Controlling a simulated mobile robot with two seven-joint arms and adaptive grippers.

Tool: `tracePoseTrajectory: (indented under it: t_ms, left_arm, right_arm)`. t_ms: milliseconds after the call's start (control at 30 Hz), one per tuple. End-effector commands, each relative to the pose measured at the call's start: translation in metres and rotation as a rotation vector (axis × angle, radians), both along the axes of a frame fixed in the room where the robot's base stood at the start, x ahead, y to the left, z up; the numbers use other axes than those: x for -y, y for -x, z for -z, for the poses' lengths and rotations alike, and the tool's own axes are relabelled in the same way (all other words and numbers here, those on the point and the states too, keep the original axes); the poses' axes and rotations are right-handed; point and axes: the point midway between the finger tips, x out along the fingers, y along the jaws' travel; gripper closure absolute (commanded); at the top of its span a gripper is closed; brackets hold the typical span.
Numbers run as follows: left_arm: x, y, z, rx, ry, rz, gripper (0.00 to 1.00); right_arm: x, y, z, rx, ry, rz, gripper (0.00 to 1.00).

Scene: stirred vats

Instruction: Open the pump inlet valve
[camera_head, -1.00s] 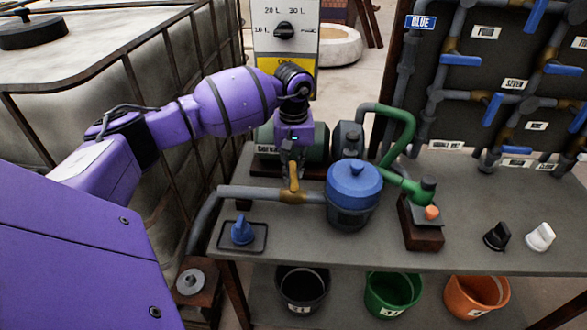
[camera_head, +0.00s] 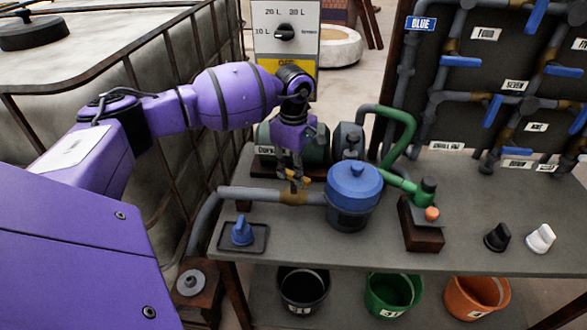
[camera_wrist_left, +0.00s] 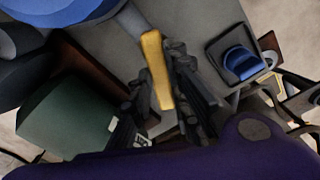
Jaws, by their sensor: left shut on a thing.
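The pump inlet valve shows as a brass-coloured body (camera_head: 293,198) on the grey pipe (camera_head: 255,193) left of the blue-lidded pump pot (camera_head: 354,188). Its yellow handle (camera_wrist_left: 155,62) lies between the fingers of my left gripper (camera_wrist_left: 158,78) in the left wrist view. In the head view my left gripper (camera_head: 291,177) points down just behind the pipe, shut on the handle. The fingers hide much of the handle there, so its exact angle to the pipe is hard to tell. My right gripper is not in view.
A blue knob (camera_head: 242,231) sits on a plate at the bench's front left. A green pipe (camera_head: 405,135) and a block with an orange button (camera_head: 432,214) stand right of the pot. Black (camera_head: 497,237) and white (camera_head: 540,237) knobs lie farther right. A dark green motor (camera_head: 315,145) stands behind.

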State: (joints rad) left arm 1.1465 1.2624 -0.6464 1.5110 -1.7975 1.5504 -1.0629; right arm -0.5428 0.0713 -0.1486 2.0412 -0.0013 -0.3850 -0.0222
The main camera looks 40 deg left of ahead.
Motion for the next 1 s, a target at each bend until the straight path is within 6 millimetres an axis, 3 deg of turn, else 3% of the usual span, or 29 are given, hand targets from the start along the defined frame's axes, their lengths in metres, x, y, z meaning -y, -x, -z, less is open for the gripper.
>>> tracePoseTrajectory:
  t_ms: [500,1000]
  left_arm:
    - [0.0001,0.0007,0.0004,-0.002,0.0,-0.394,1.0]
    - [0.0002,0.0006,0.0013,-0.002,0.0,-0.506,1.0]
  right_arm:
    - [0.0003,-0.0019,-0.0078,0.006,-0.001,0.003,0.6]
    - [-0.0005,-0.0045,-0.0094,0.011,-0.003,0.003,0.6]
